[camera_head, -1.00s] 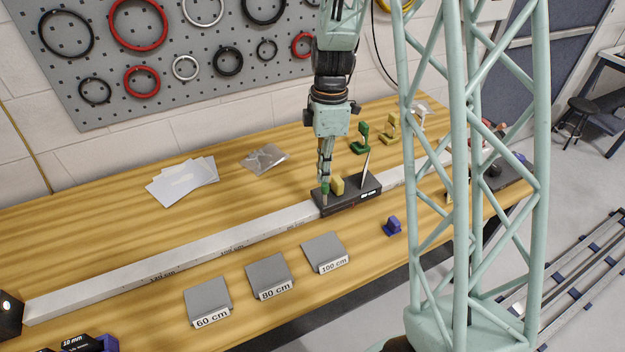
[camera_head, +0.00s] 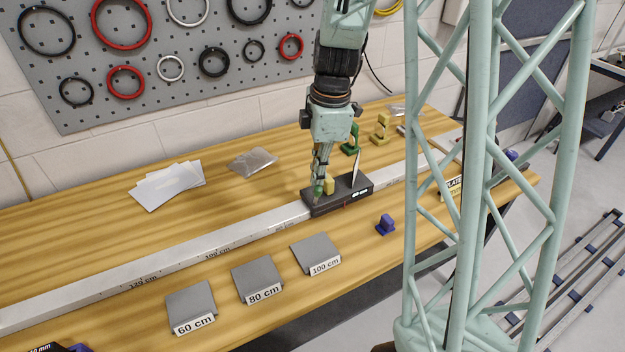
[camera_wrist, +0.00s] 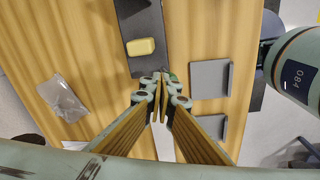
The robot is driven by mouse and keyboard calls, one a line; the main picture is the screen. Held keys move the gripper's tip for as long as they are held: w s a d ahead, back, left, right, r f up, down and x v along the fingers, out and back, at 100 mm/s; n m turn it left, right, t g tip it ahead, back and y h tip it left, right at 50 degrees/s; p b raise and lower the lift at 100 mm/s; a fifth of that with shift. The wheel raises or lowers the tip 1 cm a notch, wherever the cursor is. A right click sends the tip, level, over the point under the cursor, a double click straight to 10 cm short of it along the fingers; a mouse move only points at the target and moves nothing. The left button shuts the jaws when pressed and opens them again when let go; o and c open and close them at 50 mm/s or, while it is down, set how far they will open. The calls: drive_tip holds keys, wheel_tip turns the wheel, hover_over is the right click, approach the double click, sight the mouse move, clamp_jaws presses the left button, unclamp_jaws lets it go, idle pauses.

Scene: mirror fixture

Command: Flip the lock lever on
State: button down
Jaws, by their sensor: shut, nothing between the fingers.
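A black carriage (camera_head: 355,198) sits on the long pale rail (camera_head: 225,245). It bears a yellow block (camera_head: 329,186) and an upright white plate (camera_head: 356,170). A small green piece, likely the lock lever (camera_head: 318,191), is at the carriage's left end. My gripper (camera_head: 319,182) points down there, fingers shut and empty, with its tips at or beside the green piece. I cannot tell whether they touch. In the wrist view the shut fingertips (camera_wrist: 161,80) are by the carriage edge, with the yellow block (camera_wrist: 141,47) just beyond. The fingers partly hide the green piece (camera_wrist: 172,77).
Three grey plates marked 60 cm (camera_head: 190,307), 80 cm (camera_head: 257,279) and 100 cm (camera_head: 316,253) lie in front of the rail. A blue holder (camera_head: 385,224) stands to the right.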

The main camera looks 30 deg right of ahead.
drive_tip(key=shift+s+a+f+b, duration=0.1)
drive_tip(key=shift+s+b, duration=0.8)
drive_tip(key=shift+b, duration=0.05)
drive_tip(key=shift+r, duration=0.2)
drive_tip(key=shift+r+p, duration=0.3)
drive_tip(key=shift+r, duration=0.2)
drive_tip(key=shift+r, duration=0.15)
drive_tip(key=shift+w+r, duration=0.1)
drive_tip(key=shift+w, duration=0.05)
wheel_tip(320, 180, up, 11)
drive_tip(key=d+p, duration=0.1)
drive_tip(key=p, duration=0.1)
drive_tip(key=shift+s+d+r+p, duration=0.2)
drive_tip(key=shift+s+d+p, duration=0.05)
drive_tip(key=shift+s+p, duration=0.2)
idle(0.4)
